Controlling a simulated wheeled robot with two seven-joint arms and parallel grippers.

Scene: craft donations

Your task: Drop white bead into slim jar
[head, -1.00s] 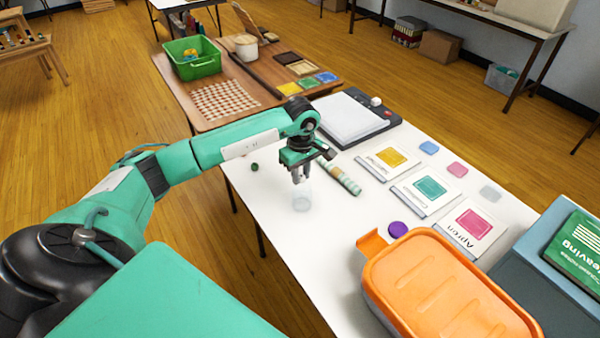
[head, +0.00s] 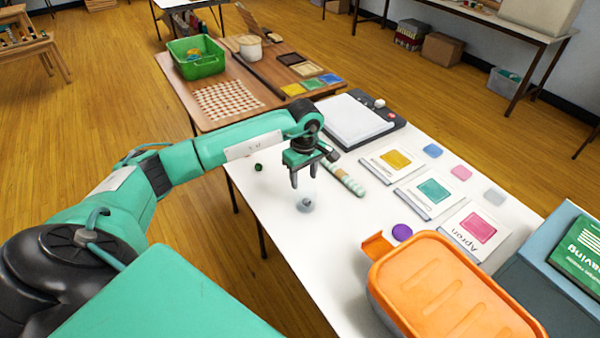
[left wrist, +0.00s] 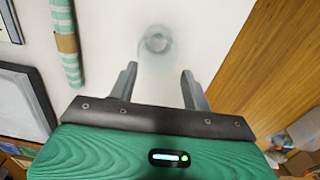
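The slim clear jar (head: 305,196) stands upright on the white table, faint and see-through. A small round bead (head: 306,203) shows low inside it; it looks greyish through the jar wall, so its true colour is hard to tell. My left gripper (head: 303,178) is open and empty just above the jar. In the left wrist view its two fingers (left wrist: 157,80) are spread, with the jar (left wrist: 156,40) beyond their tips. A white ball (head: 379,103) sits at the edge of a black device. My right gripper is not in view.
A striped roll (head: 345,180) lies right beside the jar. A dark green bead (head: 258,167) lies to the left. A purple disc (head: 402,232), an orange-lidded box (head: 450,290) and several cards lie to the right.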

